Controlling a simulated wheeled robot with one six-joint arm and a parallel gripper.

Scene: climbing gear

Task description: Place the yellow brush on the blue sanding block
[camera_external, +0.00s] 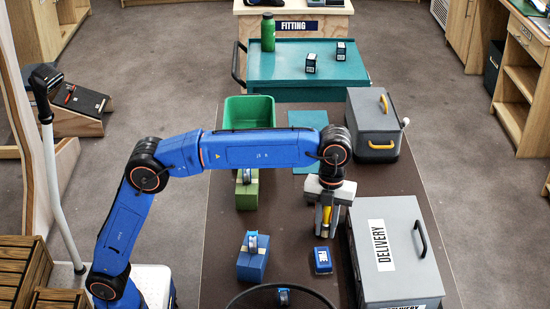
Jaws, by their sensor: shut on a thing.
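My gripper (327,230) points down over the right part of the brown table and is shut on the yellow brush (327,214). Only part of the yellow brush shows between the fingers. A small blue block with a white label (322,261), which looks like the sanding block, lies on the table just below the gripper in the picture. The brush and this block look apart; the height between them is hard to tell. A larger blue block (251,266) with a ring-shaped item on top stands further left.
A grey DELIVERY case (394,252) stands close on the right, and a grey toolbox (373,125) behind. A green bin (249,112), a green block (246,194) and a dark round container (262,293) stand on the left side. Bare brown table lies between the blocks.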

